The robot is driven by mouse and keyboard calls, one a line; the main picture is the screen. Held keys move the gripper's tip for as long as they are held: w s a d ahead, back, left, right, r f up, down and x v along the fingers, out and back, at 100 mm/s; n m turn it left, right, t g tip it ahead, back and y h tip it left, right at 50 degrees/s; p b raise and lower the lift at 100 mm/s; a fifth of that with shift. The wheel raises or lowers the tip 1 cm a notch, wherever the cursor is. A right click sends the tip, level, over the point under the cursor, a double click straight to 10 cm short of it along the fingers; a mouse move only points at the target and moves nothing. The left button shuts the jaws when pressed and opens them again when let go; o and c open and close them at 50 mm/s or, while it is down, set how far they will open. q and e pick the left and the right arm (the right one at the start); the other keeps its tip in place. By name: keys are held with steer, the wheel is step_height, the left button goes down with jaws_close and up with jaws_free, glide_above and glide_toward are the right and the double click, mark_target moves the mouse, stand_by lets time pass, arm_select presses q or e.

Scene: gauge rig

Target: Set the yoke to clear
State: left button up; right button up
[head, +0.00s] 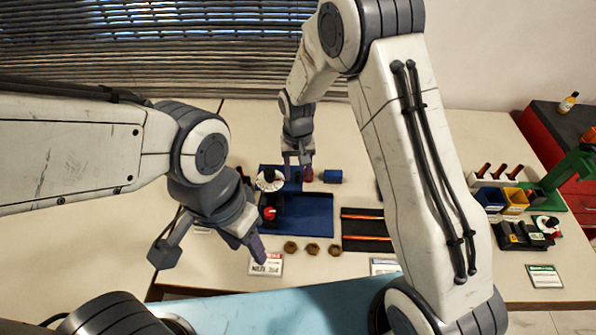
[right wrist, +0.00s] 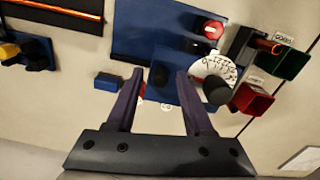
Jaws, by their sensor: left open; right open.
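The gauge rig is a blue base (head: 308,215) with a raised blue part at its back; it also shows in the right wrist view (right wrist: 150,30). On it are a white dial (head: 264,185) with printed marks, a black knob (right wrist: 216,91) at the dial and a red knob (head: 270,213). I cannot tell which part is the yoke. My right gripper (head: 298,160) is open above the raised part; in its wrist view a dark round piece (right wrist: 158,75) lies between the fingers. My left gripper (head: 210,253) is open and empty, in front and left of the base.
A blue block (head: 332,176) and a red piece (head: 309,174) stand right of the raised part. Red (right wrist: 252,99) and green (right wrist: 291,63) bins stand near the dial. My right arm hides part of the table.

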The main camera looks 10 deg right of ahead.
steer(key=shift+f, duration=0.55)
jaws_close()
stand_by(1.1)
